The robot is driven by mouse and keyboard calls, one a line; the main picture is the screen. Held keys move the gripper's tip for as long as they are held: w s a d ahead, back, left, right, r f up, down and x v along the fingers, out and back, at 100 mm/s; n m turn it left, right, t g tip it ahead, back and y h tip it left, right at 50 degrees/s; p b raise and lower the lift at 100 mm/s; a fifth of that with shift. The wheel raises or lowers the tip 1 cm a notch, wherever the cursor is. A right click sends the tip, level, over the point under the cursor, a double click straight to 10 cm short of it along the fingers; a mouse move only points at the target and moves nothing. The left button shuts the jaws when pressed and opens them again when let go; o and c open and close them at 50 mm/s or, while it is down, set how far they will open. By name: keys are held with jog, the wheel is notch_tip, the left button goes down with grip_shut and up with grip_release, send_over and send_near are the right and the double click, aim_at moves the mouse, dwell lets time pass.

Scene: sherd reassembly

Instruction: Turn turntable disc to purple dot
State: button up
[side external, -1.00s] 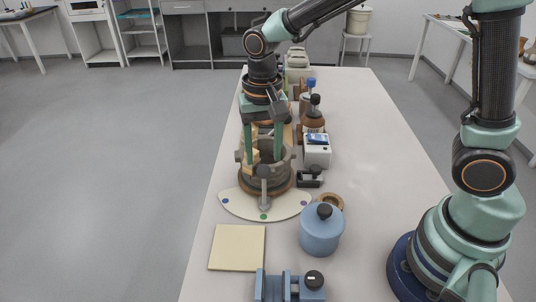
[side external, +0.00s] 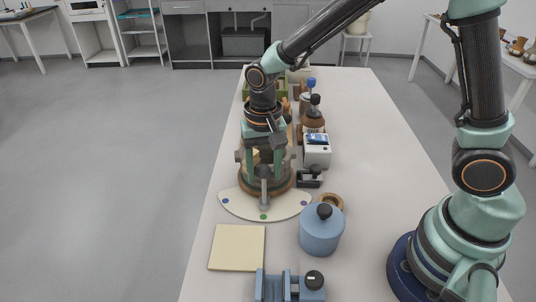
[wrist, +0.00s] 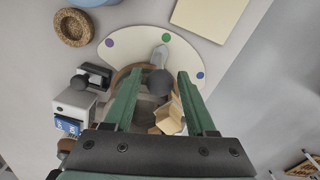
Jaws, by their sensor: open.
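The turntable disc (side external: 240,184) carries a grey ring-shaped holder and a handle with a dark round knob (wrist: 158,82). The handle's light grey pointer (wrist: 161,55) lies toward the green dot (side external: 263,216) on the cream dial plate (side external: 236,206). The purple dot (wrist: 110,43) is at the plate's left in the wrist view and at its right in the side view. A blue dot (side external: 225,201) is at the other end. My gripper (wrist: 155,76) is open, its fingers on either side of the knob in the wrist view. Contact cannot be told.
Tan sherds (wrist: 167,115) sit inside the holder. A blue lidded jar (side external: 321,232), cork ring (wrist: 73,27), white device (side external: 317,150) and brown bottle (side external: 314,118) stand to the right in the side view. A cream square pad (side external: 237,247) and blue vise (side external: 289,288) are in front.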

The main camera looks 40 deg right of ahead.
jog(key=shift+s+d+n, duration=1.3)
jog(key=shift+d+n, duration=0.9)
jog(key=shift+d, duration=1.9)
notch_tip(320, 180, up, 5)
jog(key=shift+r, duration=0.1)
jog(key=shift+r, duration=0.1)
jog(key=s+d+r+n+t, duration=0.1)
jog(key=s+d+r+t, duration=0.2)
jog(key=r, duration=0.7)
jog(key=shift+s+d+n+t, duration=0.2)
jog(key=shift+s+n+t, duration=0.1)
jog(key=shift+s+t, duration=0.95)
jog(key=shift+r, duration=0.1)
